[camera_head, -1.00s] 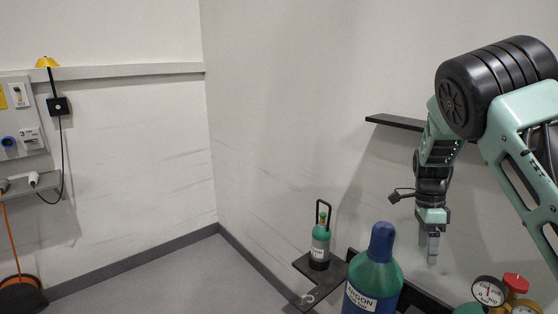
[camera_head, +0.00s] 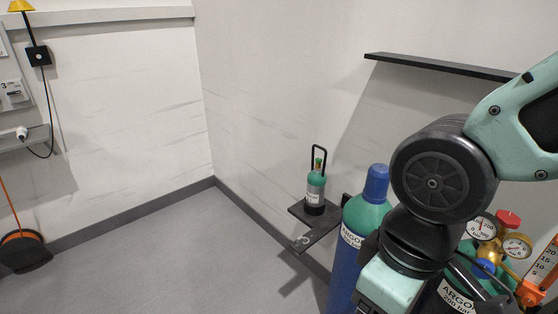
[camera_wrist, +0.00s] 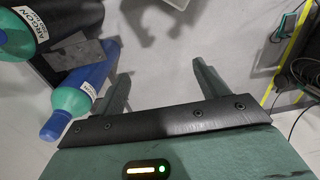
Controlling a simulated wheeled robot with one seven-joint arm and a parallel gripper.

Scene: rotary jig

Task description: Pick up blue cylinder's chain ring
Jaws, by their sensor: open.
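The blue cylinder (camera_head: 343,258), with a green shoulder, blue cap and ARGON label, stands by the wall in the head view, partly behind my arm. It also shows at the left of the wrist view (camera_wrist: 96,73), beside my left finger. A small pale ring-like piece (camera_head: 302,241) lies on the front corner of the black shelf; it may be the chain ring, but I cannot make out a chain. My gripper (camera_wrist: 162,78) is open, with nothing between its fingers. Its fingertips are hidden in the head view.
A small green bottle (camera_head: 315,190) in a carrier stands on the low black shelf (camera_head: 322,224). A dark ARGON cylinder (camera_head: 456,296) with gauges (camera_head: 484,227) stands at the right. A long black wall shelf (camera_head: 440,66) is above.

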